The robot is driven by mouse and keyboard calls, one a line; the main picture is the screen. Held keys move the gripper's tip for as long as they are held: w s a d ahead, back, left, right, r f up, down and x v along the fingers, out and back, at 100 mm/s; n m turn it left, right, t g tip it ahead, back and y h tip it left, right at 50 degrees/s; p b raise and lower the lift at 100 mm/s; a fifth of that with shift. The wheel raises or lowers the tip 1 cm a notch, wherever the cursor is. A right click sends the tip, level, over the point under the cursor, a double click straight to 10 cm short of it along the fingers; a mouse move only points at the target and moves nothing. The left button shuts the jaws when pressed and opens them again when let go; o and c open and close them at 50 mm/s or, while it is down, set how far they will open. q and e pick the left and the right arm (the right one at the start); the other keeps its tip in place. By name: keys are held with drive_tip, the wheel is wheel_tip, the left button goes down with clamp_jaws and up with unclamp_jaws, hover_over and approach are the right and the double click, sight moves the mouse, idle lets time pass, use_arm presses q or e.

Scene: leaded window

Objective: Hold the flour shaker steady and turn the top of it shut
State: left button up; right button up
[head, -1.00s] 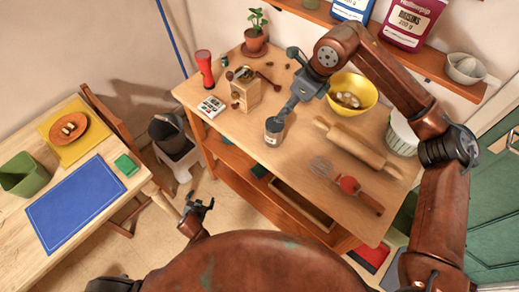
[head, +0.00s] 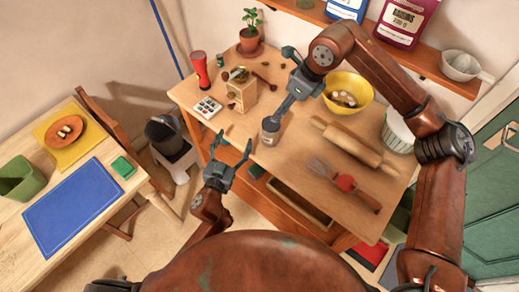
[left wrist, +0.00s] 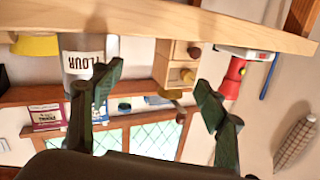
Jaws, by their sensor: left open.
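The flour shaker (head: 270,132) is a small greyish jar standing upright near the front edge of the wooden worktop (head: 300,150). In the left wrist view, which is upside down, the shaker (left wrist: 78,52) shows its FLOUR label, partly behind one of my fingers. My right gripper (head: 276,118) points down at the top of the shaker from behind. Its fingertips are too small to tell whether they grip, and the shaker's top is hidden. My left gripper (head: 232,147) is open and empty, in front of the worktop edge and left of the shaker, apart from it.
Left of the shaker are a calculator-like device (head: 208,107), a red torch (head: 199,69) and a wooden grinder (head: 242,92). A rolling pin (head: 350,145), a whisk (head: 335,178) and a yellow bowl (head: 349,88) lie to the right. The worktop just left of the shaker is clear.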

sight(266, 139)
use_arm(q)
drive_tip(key=s+d+h, duration=0.1)
drive_tip(key=d, duration=0.2)
drive_tip(key=s+d+h, duration=0.1)
drive_tip(key=d, duration=0.2)
drive_tip(key=s+d+h, duration=0.1)
drive_tip(key=d, duration=0.2)
drive_tip(key=shift+s+r+m+g+h, duration=0.1)
drive_tip(key=shift+r+m+g+h, duration=0.1)
drive_tip(key=shift+m+g+h, duration=0.15)
drive_tip(key=shift+d, duration=0.2)
drive_tip(key=x, duration=0.7)
drive_tip(key=shift+w, duration=0.25)
